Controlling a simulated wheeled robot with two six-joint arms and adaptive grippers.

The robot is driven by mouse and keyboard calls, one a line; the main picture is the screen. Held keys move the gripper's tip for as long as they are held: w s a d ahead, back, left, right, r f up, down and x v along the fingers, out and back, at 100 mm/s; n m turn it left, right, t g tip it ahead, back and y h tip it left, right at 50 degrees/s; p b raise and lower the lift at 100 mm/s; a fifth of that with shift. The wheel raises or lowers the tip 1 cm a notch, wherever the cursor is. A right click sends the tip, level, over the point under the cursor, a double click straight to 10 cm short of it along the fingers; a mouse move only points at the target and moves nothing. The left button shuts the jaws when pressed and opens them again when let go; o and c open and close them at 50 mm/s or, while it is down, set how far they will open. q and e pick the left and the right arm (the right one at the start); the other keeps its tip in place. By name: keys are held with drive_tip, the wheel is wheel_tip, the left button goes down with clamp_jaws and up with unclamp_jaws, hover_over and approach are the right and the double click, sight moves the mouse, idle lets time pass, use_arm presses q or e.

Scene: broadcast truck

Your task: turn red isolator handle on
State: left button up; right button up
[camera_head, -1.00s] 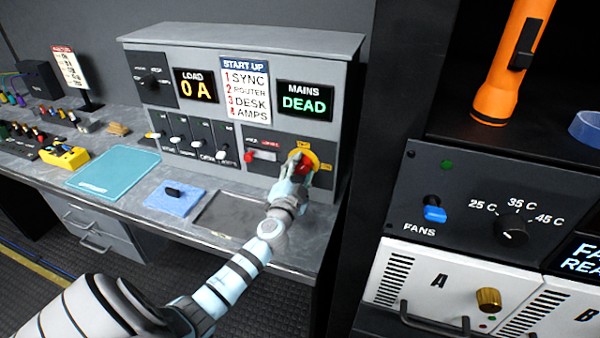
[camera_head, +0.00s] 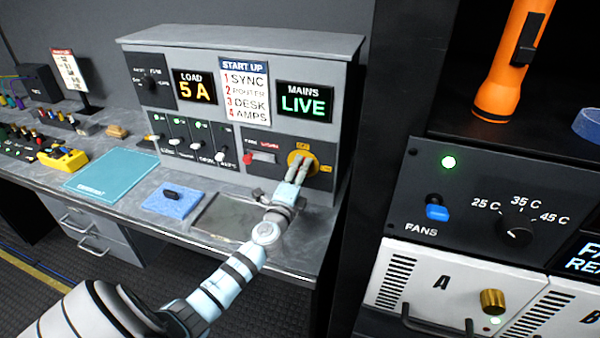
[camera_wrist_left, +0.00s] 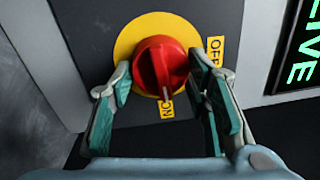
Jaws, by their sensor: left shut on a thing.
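The red isolator handle (camera_wrist_left: 160,66) sits on a round yellow plate (camera_wrist_left: 127,42) with OFF and ON labels in the left wrist view. Its white mark points at the ON label (camera_wrist_left: 166,108). My left gripper (camera_head: 298,167) is shut on the handle, one finger on each side of it. In the head view the yellow plate (camera_head: 311,158) shows behind the fingers, which mostly hide the handle. The mains display (camera_head: 303,104) reads LIVE in green. The load display (camera_head: 195,87) reads 5 A. My right gripper is not in view.
A guarded red switch (camera_head: 261,157) is just left of the handle. Breaker switches (camera_head: 196,147) stand further left. A blue pad (camera_head: 172,200) lies on the desk. A rack with a fans switch (camera_head: 436,209) and an orange flashlight (camera_head: 512,60) stands at right.

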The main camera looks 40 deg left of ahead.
use_arm(q)
drive_tip(key=shift+f+m, duration=0.15)
drive_tip(key=shift+m, duration=0.35)
drive_tip(key=o, duration=1.2)
drive_tip(key=shift+s, duration=0.1)
drive_tip(key=v, duration=1.2)
drive_tip(key=shift+a, duration=0.1)
